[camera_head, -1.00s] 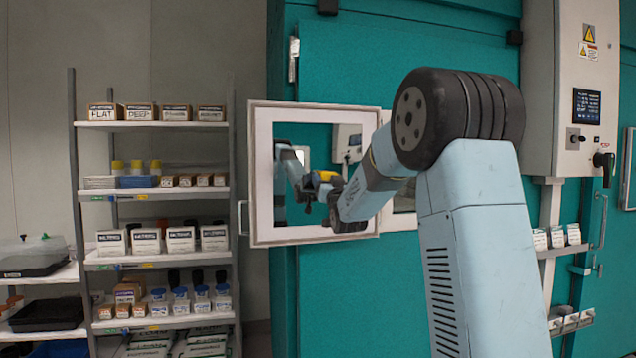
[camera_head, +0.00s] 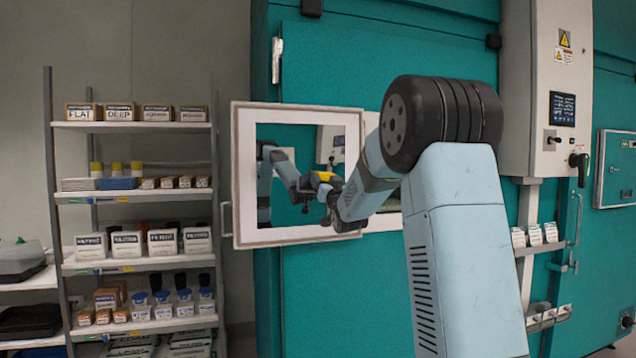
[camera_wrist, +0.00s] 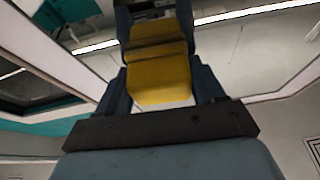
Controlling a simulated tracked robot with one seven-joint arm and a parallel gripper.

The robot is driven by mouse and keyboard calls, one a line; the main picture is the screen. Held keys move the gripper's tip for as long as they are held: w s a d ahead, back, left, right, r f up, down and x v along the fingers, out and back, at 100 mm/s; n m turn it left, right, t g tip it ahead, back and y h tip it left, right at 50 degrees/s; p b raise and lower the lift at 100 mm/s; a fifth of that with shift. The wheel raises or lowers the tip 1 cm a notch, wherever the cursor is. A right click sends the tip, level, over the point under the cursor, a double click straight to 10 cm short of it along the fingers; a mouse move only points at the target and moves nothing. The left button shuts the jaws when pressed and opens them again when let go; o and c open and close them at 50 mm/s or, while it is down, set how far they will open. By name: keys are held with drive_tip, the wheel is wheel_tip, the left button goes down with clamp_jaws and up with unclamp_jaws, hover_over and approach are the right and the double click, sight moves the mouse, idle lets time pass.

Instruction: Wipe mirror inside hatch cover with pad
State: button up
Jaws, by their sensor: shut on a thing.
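My gripper (camera_head: 325,186) is in front of the mirror's right half. It is shut on the yellow pad (camera_head: 322,177). In the wrist view the pad (camera_wrist: 160,75) sits between the two dark fingers of my gripper (camera_wrist: 163,80). The pad is close to the mirror; I cannot tell whether it touches. My forearm hides the cover's lower right part.
A shelf rack (camera_head: 140,194) with boxes and bottles stands left of the cover. The cover's handle (camera_head: 226,219) sticks out on its left edge. A control box (camera_head: 550,95) is on the right. A teal chamber door (camera_head: 330,300) is behind my arm.

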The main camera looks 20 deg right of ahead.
drive_tip(key=d, duration=0.3)
drive_tip(key=shift+d, duration=0.35)
drive_tip(key=shift+a, duration=0.1)
drive_tip(key=shift+s+a, duration=0.2)
drive_tip(key=shift+a, duration=5.25)
drive_tip(key=shift+s, duration=0.1)
approach(301, 175)
drive_tip(key=s+r, duration=0.2)
drive_tip(key=s, duration=0.1)
drive_tip(key=shift+s+d+r, duration=0.1)
drive_tip(key=shift+r, duration=0.05)
